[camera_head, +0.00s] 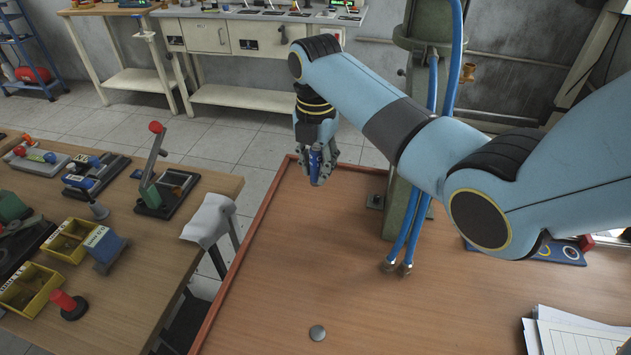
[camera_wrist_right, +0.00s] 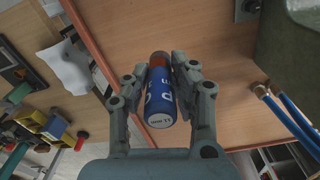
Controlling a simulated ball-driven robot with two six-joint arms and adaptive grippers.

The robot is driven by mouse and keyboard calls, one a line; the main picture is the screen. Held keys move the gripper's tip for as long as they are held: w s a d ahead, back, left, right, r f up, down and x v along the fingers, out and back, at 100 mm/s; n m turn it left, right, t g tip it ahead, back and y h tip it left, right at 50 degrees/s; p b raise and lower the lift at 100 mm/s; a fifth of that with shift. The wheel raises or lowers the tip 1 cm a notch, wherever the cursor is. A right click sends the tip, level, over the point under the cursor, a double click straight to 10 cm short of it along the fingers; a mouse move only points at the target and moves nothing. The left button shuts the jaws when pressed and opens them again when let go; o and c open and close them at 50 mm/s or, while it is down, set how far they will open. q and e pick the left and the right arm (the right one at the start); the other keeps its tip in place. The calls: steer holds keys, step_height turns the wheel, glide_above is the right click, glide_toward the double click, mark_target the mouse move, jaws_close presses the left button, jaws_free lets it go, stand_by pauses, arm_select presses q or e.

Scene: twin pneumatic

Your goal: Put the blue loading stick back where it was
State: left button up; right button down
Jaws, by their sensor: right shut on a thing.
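The blue loading stick (camera_wrist_right: 160,98) is a blue cylinder with white lettering, a pale labelled end and a reddish-brown far end. My right gripper (camera_wrist_right: 160,80) is shut on it, with a finger on each side. In the head view the stick (camera_head: 316,160) shows as a small blue piece between the fingers of my right gripper (camera_head: 318,178), at the far left part of the wooden table (camera_head: 290,270). I cannot tell how high it is above the table. My left gripper is not in view.
A green column with blue hoses (camera_head: 404,205) stands right of my gripper. A small metal disc (camera_head: 317,332) lies near the front. A blue mat with rings (camera_head: 556,250) and papers (camera_head: 570,335) are at right. A second bench (camera_head: 150,230) at left holds levers and yellow bins.

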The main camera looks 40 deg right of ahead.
mark_target(316, 148)
steer(key=shift+f, duration=2.6)
steer(key=shift+f, duration=0.15)
steer(key=c, duration=1.1)
jaws_free()
step_height(316, 148, up, 12)
steer(key=shift+r, duration=0.2)
